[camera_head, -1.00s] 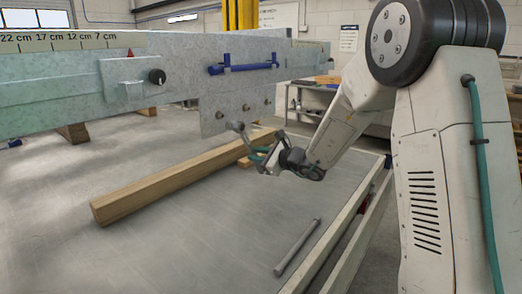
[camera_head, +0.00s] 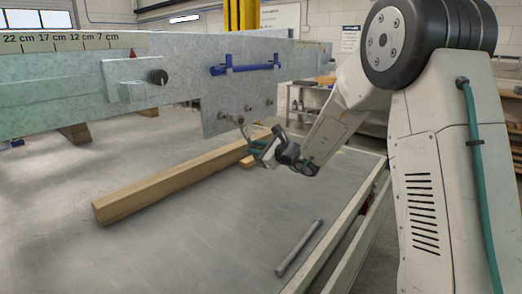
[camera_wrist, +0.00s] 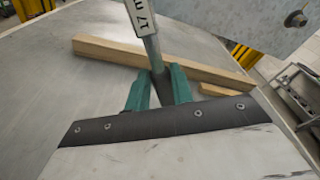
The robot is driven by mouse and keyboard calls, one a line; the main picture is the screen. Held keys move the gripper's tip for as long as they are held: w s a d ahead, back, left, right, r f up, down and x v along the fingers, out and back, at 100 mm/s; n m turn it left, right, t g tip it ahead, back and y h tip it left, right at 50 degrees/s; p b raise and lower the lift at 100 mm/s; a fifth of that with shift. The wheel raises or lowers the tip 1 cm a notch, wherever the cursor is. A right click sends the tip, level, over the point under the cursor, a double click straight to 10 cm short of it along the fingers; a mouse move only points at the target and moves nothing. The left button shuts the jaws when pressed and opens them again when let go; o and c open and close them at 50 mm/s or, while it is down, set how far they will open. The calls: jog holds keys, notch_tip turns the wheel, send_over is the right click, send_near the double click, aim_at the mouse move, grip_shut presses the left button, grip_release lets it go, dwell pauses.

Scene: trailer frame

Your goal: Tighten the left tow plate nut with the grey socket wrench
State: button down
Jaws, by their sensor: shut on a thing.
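The tow plate (camera_head: 214,124) is a grey galvanized plate hanging from the trailer beam. It carries several nuts or bolts near its lower edge, the left one (camera_head: 222,116) at the picture's left. My gripper (camera_head: 262,153) is just below the plate. In the wrist view its teal fingers (camera_wrist: 158,86) are shut on the grey socket wrench (camera_wrist: 152,50), which has a white label reading 17. The wrench shaft (camera_head: 244,132) slants up towards the plate's underside. I cannot tell whether its socket sits on a nut. A bolt on the plate (camera_wrist: 295,19) shows at the upper right.
A long wooden beam (camera_head: 150,192) lies on the grey table (camera_head: 180,250) below the plate, with a short wooden block (camera_head: 250,160) beside it. A grey rod (camera_head: 299,248) lies near the table's right edge. A blue bracket (camera_head: 245,69) is on the trailer beam.

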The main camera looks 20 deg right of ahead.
jog(key=shift+w+a, duration=0.35)
jog(key=shift+w, duration=0.2)
jog(key=shift+w, duration=0.1)
jog(key=shift+x, duration=1.05)
jog(key=shift+a+r, duration=0.15)
jog(key=shift+r, duration=0.05)
